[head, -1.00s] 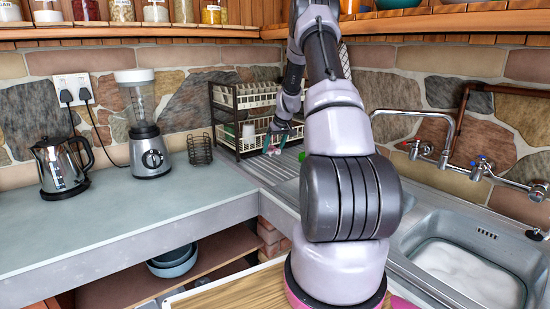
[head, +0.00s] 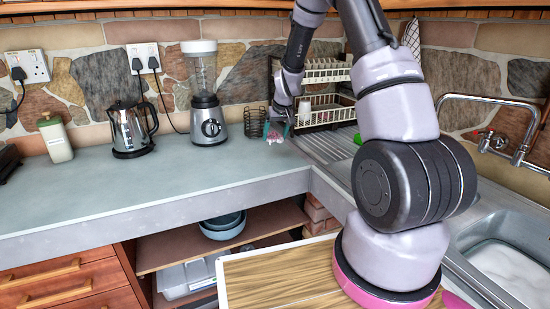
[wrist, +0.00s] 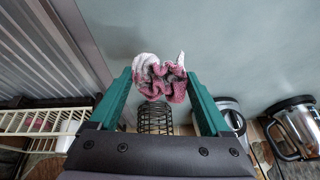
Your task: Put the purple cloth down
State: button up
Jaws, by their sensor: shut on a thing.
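The purple cloth (wrist: 162,78) looks crumpled, purplish pink and white. It sits between the green fingertips of my gripper (wrist: 159,77) in the wrist view, and the fingers are shut on it. In the head view my gripper (head: 277,132) points down over the right end of the grey counter (head: 130,190), with the cloth (head: 273,139) small at its tips. Bare counter lies beyond the cloth in the wrist view. I cannot tell how high the cloth is above the counter.
A wire basket (head: 255,121), a blender (head: 207,110) and a kettle (head: 131,130) stand along the wall. A dish rack (head: 325,112) and ribbed drainer (head: 328,146) are to the right, then the sink (head: 500,262). The counter's front middle is clear.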

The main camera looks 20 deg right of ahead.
aim_at(273, 160)
notch_tip(273, 160, down, 8)
dwell(0.4)
jog(key=shift+f, duration=0.1)
jog(key=o, duration=1)
